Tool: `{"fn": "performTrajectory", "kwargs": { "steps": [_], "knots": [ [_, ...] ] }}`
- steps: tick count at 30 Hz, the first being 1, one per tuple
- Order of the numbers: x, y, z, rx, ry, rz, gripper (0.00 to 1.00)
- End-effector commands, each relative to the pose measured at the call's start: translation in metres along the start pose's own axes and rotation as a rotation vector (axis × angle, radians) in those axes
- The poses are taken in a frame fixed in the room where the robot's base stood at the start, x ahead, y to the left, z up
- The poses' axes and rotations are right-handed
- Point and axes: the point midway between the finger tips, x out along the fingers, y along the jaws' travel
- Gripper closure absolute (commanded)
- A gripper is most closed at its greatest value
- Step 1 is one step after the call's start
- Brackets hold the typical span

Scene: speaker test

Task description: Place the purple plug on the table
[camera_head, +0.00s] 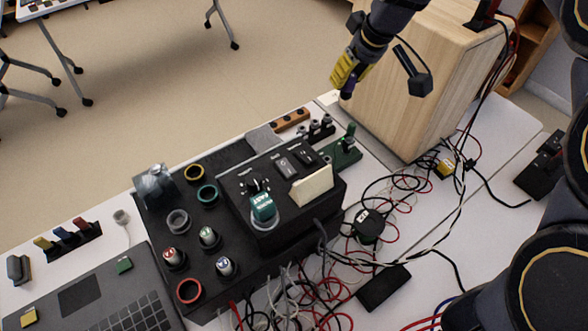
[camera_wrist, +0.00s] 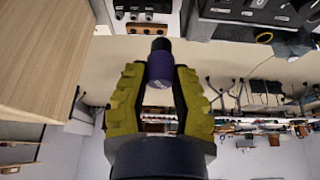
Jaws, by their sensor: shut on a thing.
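My gripper (camera_head: 347,72) has yellow fingers and is in the air at the top of the head view, just left of the wooden speaker cabinet. In the wrist view my gripper (camera_wrist: 160,98) is shut on the purple plug (camera_wrist: 159,69), a short cylinder with a dark tip that sticks out past the fingers.
The wooden cabinet (camera_head: 430,75) stands close on the right. Cables (camera_head: 400,190) tangle on the right of the table. A laptop (camera_head: 95,295) lies at the front left.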

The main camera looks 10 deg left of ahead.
Motion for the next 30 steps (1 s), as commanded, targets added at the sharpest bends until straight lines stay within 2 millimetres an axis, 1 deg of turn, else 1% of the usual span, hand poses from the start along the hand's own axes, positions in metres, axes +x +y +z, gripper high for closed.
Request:
{"fn": "performTrajectory", "kwargs": {
  "steps": [1, 3, 9, 10, 14, 20, 26, 27, 30],
  "knots": [
    [0.0, 0.014, 0.002, 0.034, 0.0, 0.015, 1.0],
    [-0.001, 0.03, 0.004, 0.072, 0.002, 0.033, 1.0],
    [-0.002, 0.068, 0.014, 0.164, 0.001, 0.073, 1.0],
    [0.0, 0.069, 0.015, 0.17, 0.0, 0.074, 1.0],
    [0.021, 0.066, 0.023, 0.163, -0.002, 0.07, 1.0],
    [0.063, 0.066, 0.041, 0.164, -0.004, 0.067, 1.0],
    [0.124, 0.065, 0.067, 0.164, -0.006, 0.065, 1.0],
    [0.139, 0.064, 0.073, 0.163, -0.008, 0.064, 1.0],
    [0.166, 0.066, 0.083, 0.163, -0.004, 0.067, 1.0]
  ]
}}
